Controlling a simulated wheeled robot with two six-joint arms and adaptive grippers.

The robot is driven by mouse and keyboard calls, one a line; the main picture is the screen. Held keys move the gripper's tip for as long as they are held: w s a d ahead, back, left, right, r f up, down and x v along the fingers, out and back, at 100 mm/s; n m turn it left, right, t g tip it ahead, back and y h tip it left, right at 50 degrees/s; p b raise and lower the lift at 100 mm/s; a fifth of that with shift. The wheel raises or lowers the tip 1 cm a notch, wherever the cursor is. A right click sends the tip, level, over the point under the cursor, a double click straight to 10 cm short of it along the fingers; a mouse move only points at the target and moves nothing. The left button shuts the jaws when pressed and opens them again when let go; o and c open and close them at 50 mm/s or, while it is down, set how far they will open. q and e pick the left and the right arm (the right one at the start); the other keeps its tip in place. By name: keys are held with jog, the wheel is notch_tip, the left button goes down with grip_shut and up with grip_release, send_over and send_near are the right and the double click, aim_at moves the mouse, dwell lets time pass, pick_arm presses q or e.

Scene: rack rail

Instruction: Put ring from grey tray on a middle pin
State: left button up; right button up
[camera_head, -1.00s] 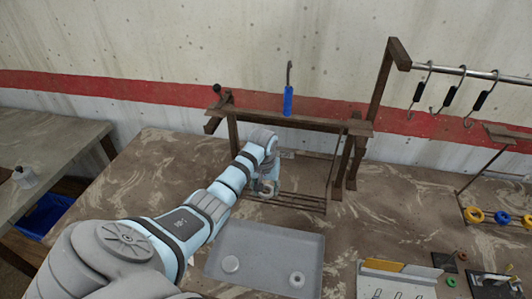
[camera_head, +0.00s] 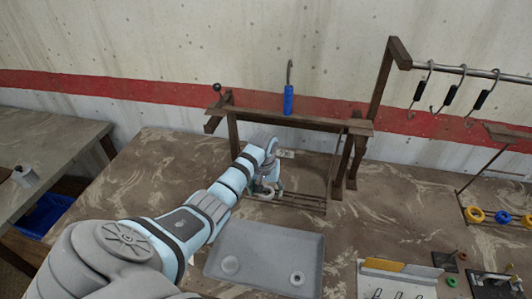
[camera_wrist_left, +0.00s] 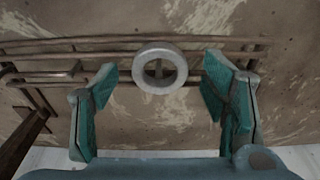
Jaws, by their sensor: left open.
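A light grey ring (camera_wrist_left: 143,79) lies between the spread fingers of my left gripper (camera_wrist_left: 160,90) in the left wrist view, apart from both. It is at the brown wire rack (camera_wrist_left: 215,45); a short brown upright piece shows through its hole, but I cannot tell if it is a pin. In the head view my left gripper (camera_head: 266,190) is open over the rack (camera_head: 300,201), and my arm hides part of it. The grey tray (camera_head: 270,231) in front holds a pale round piece (camera_head: 229,264) and another ring (camera_head: 297,278). My right gripper is not in view.
A brown wooden frame (camera_head: 330,122) stands over the rack, with a blue-handled hook (camera_head: 288,100) on top. More hooks (camera_head: 450,95) hang at right. Yellow and blue rings (camera_head: 475,215) sit far right. A white holder (camera_head: 395,280) stands right of the tray.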

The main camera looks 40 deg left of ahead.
pick_arm(q)
notch_tip(320, 180, up, 12)
jog(key=s, duration=0.1)
jog(key=shift+s+d, duration=0.3)
jog(key=shift+d, duration=0.1)
